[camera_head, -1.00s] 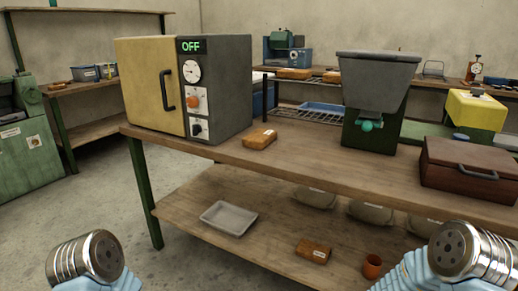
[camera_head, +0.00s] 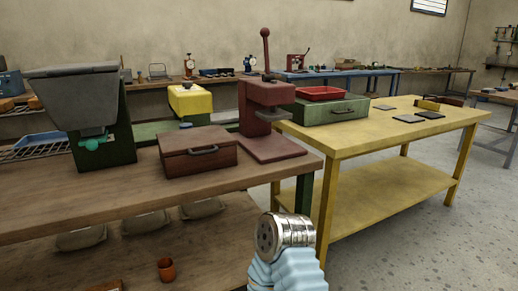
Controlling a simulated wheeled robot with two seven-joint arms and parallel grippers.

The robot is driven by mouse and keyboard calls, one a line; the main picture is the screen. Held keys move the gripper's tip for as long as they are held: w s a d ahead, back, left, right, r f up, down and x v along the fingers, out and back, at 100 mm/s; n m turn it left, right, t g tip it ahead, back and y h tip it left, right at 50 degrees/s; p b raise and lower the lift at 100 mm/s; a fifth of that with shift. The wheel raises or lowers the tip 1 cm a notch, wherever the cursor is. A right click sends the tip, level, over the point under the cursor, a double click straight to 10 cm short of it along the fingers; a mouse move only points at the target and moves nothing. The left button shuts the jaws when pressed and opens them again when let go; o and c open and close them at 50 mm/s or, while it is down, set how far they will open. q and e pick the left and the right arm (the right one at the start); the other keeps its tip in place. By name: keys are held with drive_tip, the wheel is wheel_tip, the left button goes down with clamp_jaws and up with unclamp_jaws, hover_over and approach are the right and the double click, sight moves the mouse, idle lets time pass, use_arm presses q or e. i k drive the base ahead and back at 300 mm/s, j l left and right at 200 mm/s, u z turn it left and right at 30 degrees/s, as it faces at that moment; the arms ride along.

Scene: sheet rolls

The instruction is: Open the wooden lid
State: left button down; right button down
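A reddish-brown wooden box (camera_head: 197,155) sits on the brown wooden workbench, left of centre. Its wooden lid (camera_head: 191,138) is shut and lies flat on top. A dark handle (camera_head: 203,151) shows at the front, near the lid's edge. A silver, ribbed arm part with pale blue sections, which looks like part of my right arm, rises at the bottom centre. It is in front of and below the box, apart from it. No gripper fingers show. My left arm is out of view.
A red press (camera_head: 268,120) stands just right of the box. A grey hopper machine (camera_head: 85,115) stands left of it, a yellow-topped device (camera_head: 190,103) behind. A yellow table (camera_head: 360,137) at right holds a green case (camera_head: 325,109). The bench front before the box is clear.

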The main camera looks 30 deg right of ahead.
sight(190, 141)
drive_tip(key=z, duration=0.7)
drive_tip(key=l+u, duration=0.25)
drive_tip(key=l, duration=0.25)
drive_tip(key=i, duration=0.05)
